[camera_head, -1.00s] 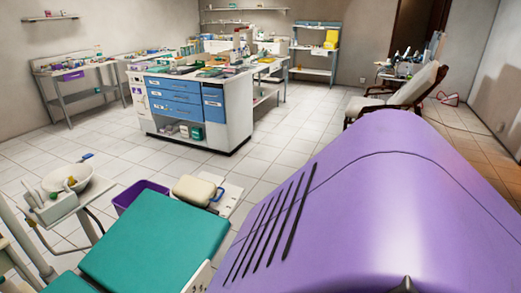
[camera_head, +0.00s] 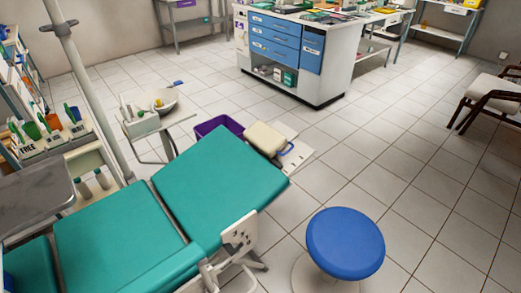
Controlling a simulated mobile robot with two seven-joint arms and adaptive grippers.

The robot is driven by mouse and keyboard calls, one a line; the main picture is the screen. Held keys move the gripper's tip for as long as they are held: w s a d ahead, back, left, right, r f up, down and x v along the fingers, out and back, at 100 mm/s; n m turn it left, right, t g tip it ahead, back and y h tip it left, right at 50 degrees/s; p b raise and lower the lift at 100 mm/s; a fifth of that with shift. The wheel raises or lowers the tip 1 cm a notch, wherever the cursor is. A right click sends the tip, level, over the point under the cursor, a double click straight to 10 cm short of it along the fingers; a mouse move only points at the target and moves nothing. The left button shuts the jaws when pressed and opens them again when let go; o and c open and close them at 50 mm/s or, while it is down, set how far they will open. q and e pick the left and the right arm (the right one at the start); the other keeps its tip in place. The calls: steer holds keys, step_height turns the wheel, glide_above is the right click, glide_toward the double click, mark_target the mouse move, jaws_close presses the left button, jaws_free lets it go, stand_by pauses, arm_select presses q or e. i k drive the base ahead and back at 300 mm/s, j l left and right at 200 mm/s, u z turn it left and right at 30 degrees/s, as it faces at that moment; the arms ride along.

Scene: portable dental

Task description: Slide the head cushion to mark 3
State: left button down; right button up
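The head cushion (camera_head: 264,138), a cream rounded pad, sits at the far upper end of the teal reclined dental chair (camera_head: 208,182). A blue loop (camera_head: 288,148) shows at its right side. A flat white plate (camera_head: 300,143) extends beneath and to the right of it. Any numbers on the plate are too small to read, so I cannot tell which mark the cushion is at. Neither of my grippers is in view.
A blue round stool (camera_head: 345,243) stands right of the chair. A basin (camera_head: 160,104), a pole (camera_head: 82,75) and a grey tray (camera_head: 38,196) stand left.

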mark_target(267, 140)
steer(key=z, duration=0.2)
steer(key=i+l+u, duration=0.2)
steer(key=i+u, duration=0.2)
steer(key=i+l+u, duration=0.45)
steer(key=i+j, duration=0.05)
steer(key=i, duration=0.05)
